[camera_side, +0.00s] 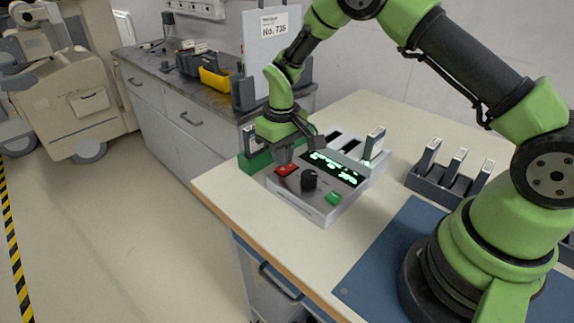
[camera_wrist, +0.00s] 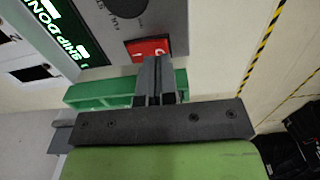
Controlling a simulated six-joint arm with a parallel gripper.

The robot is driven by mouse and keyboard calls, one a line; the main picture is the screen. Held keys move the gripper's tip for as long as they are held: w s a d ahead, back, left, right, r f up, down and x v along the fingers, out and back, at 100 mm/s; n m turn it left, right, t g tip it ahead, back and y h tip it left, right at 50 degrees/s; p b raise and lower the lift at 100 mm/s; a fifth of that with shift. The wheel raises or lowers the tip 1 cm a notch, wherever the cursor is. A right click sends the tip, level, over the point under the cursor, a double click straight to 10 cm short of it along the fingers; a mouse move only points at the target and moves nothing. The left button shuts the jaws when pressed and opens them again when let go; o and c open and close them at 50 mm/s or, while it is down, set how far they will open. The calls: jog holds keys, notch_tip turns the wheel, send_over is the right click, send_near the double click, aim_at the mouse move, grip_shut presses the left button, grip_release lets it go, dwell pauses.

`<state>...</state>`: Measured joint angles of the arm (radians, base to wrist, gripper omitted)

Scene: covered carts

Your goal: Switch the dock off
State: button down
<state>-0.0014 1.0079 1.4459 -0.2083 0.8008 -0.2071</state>
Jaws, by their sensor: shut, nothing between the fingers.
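The dock (camera_side: 325,190) is a grey box on the table with a lit green display (camera_side: 335,168), a black knob (camera_side: 309,179), a green button (camera_side: 333,198) and a red switch (camera_side: 286,170). My gripper (camera_side: 284,160) is shut and empty, pointing down right over the red switch. In the wrist view my shut fingertips (camera_wrist: 154,62) are at the edge of the red switch (camera_wrist: 147,48), which bears a white mark. I cannot tell whether they touch it. The display (camera_wrist: 62,30) is lit and shows text partly reading "SHIP DON".
One upright module (camera_side: 375,142) sits in the dock's back part. A dark rack (camera_side: 447,187) with several modules stands to the right, near a blue mat (camera_side: 385,260). The table's front left edge is close to the dock.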

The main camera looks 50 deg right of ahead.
aim_at(282, 169)
jog(key=shift+f, duration=0.9)
dwell(0.3)
jog(key=shift+r, duration=3.55)
